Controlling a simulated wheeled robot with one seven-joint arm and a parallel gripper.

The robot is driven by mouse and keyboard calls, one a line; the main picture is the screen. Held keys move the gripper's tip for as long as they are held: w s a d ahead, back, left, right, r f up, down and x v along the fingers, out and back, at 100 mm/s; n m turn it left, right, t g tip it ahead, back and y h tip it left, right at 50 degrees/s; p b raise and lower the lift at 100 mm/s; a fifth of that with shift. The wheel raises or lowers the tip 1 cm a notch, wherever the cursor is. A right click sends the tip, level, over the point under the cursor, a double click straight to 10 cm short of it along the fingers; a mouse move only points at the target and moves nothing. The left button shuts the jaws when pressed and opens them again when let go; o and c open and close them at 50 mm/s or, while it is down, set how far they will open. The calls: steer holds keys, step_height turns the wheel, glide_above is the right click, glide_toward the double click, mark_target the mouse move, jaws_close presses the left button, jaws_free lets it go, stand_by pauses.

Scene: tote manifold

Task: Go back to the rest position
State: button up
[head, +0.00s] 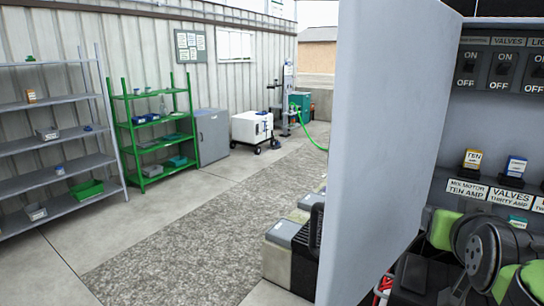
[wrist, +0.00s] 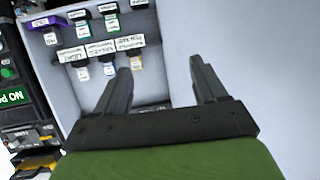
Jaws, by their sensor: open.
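My gripper (wrist: 160,70) shows in the wrist view with its two dark fingers spread apart. Nothing is between them. It points at the inside of a pale grey cabinet (wrist: 62,85), where several small labelled blocks stand in rows beyond the fingertips. In the head view my green and black arm is folded at the lower right, in front of the open cabinet; the fingertips cannot be made out there. The cabinet holds black ON/OFF switches (head: 503,70), a yellow-labelled TEN block (head: 472,160) and a blue-topped block (head: 515,167).
The cabinet's large grey door (head: 385,150) stands open, close to the left of my arm. Grey shelves (head: 55,146), green shelves (head: 155,120) and a white wheeled box (head: 252,128) stand along the far wall. The floor between is clear.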

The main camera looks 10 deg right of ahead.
steer(key=s+a+f+n+g+y, duration=0.3)
steer(key=s+a+f, duration=0.4)
steer(key=a+f, duration=0.2)
steer(key=s+a+f+n+g+y, duration=0.3)
steer(key=s+a+f+y, duration=0.1)
steer(key=s+a+f, duration=0.3)
steer(key=a+f, duration=0.2)
steer(key=a, duration=0.1)
steer(key=shift+s+a+f, duration=0.25)
steer(key=shift+a, duration=0.1)
